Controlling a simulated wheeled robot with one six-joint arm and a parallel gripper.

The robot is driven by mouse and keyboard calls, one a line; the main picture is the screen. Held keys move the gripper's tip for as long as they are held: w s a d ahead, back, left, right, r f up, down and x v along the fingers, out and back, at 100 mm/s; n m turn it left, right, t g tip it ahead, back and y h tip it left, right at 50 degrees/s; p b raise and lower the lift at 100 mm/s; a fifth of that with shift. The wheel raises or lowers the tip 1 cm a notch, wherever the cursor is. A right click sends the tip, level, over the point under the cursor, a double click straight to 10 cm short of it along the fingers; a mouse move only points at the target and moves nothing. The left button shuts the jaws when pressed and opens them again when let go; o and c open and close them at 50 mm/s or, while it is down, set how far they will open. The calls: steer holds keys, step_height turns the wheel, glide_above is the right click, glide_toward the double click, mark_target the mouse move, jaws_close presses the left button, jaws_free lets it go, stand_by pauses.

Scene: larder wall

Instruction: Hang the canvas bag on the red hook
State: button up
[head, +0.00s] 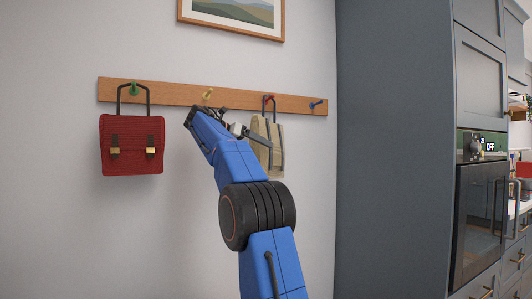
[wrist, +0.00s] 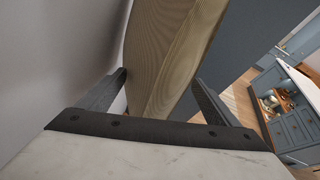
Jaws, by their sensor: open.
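The canvas bag (head: 275,148) is beige and hangs by its dark handle from the red hook (head: 269,98) on the wooden rail. My gripper (head: 243,130) is at the left side of the bag, below the rail. In the wrist view the bag (wrist: 165,45) fills the space ahead, between the spread fingers of my gripper (wrist: 160,77). The jaws are open. I cannot tell whether a finger touches the bag. My arm hides part of the bag's left side in the head view.
The wooden rail (head: 170,93) also has a green hook (head: 134,88) with a red bag (head: 132,145) on it, an empty yellow hook (head: 207,95) and an empty blue hook (head: 315,104). A tall grey cabinet (head: 390,150) stands to the right. A framed picture (head: 235,30) hangs above.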

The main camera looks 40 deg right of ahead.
steer(key=v, duration=0.9)
steer(key=shift+a, duration=0.35)
steer(key=shift+r, duration=0.1)
steer(key=s+a+f+m+t+y, duration=0.2)
steer(key=s+a+f+m+y, duration=0.2)
steer(key=s+a+f, duration=0.5)
steer(key=s+a+f+m+t+y, duration=0.2)
steer(key=s+a+f+m+y, duration=0.3)
steer(key=s+f, duration=1.4)
steer(key=s+a+f+m+t+y, duration=0.2)
steer(key=s+a+f+m, duration=0.8)
steer(key=f, duration=1.4)
steer(key=s+a+y, duration=0.2)
steer(key=s+a, duration=0.2)
steer(key=shift+s+a+y, duration=0.2)
steer(key=shift+a+y, duration=0.1)
steer(key=shift+a, duration=0.1)
